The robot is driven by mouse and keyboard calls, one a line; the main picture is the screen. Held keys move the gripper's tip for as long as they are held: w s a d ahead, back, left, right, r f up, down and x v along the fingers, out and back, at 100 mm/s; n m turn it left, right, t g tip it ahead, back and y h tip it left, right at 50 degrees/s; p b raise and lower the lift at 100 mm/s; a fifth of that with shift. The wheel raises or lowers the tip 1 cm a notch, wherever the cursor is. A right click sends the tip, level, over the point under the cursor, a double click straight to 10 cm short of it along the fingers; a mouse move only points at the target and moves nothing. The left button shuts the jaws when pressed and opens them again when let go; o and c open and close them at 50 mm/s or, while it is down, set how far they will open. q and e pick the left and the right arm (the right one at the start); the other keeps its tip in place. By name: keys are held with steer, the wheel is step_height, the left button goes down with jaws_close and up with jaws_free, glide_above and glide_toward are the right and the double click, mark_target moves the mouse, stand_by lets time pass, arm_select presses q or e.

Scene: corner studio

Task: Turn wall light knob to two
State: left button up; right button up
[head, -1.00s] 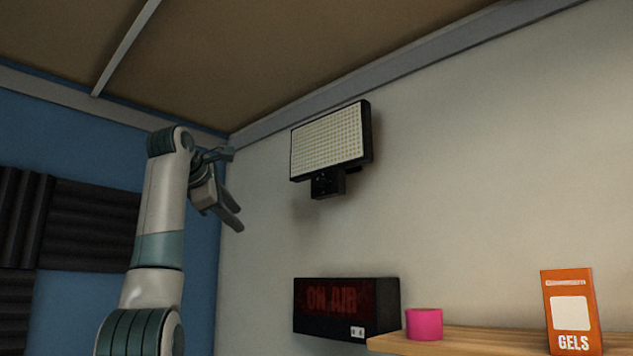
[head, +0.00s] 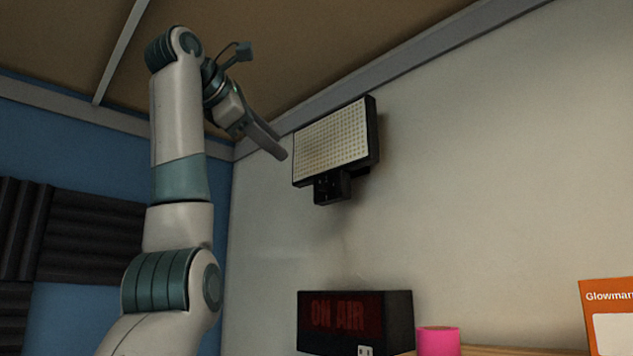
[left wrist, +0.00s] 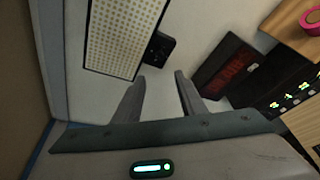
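The wall light is a pale, dotted LED panel (head: 340,138) in a black frame, high on the wall. A small black control box (head: 329,188) hangs under it; its knob is too small and dark for me to read its setting. The left wrist view shows the panel (left wrist: 118,38) at upper left and the box (left wrist: 158,48) beside it. My left gripper (head: 280,154) is raised just left of the panel in the head view. In the left wrist view its fingers (left wrist: 160,77) are apart and empty, with the box beyond the tips. My right gripper is out of view.
A black ON AIR sign (head: 345,318) is on the wall below the light. Right of it are a pink roll (head: 438,341) and an orange box (head: 609,312) by a wooden shelf (head: 490,351). The wall between light and sign is clear.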

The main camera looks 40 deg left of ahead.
mark_target(321, 185)
arm_select(q)
steer(key=p+x, duration=0.7)
steer(key=x, duration=0.9)
steer(key=shift+w+a+f+p, duration=0.1)
steer(key=shift+w+f+p, duration=0.1)
steer(key=shift+w+p, duration=0.35)
steer(key=shift+w, duration=0.1)
jaws_close()
